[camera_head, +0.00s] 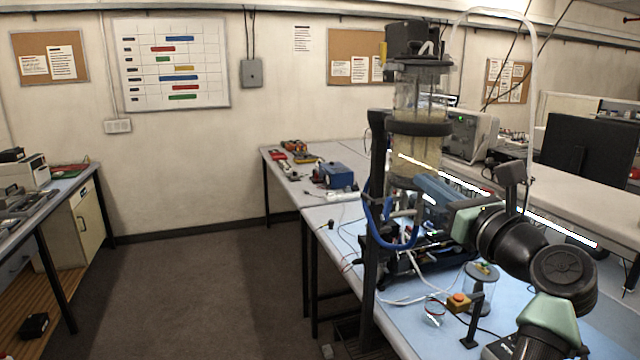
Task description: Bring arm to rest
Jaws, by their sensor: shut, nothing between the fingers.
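My arm rises from the bottom right over the blue bench (590,325), with dark joints and pale green links. Its end points left towards the tall clear cylinder (414,155), and my gripper (432,212) is there, small and partly lost against the apparatus. It looks shut, with nothing seen held. Whether it touches the apparatus I cannot tell. The cylinder stands upright, with a dark band around its middle, a dark top unit (411,38) and a yellowish lower part.
A small glass jar (480,290) and an orange button box (459,302) stand on the bench below my arm. Blue tubing (392,237) and cables surround the cylinder's base. A dark monitor (588,150) stands at the right. The floor (200,290) at left is clear.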

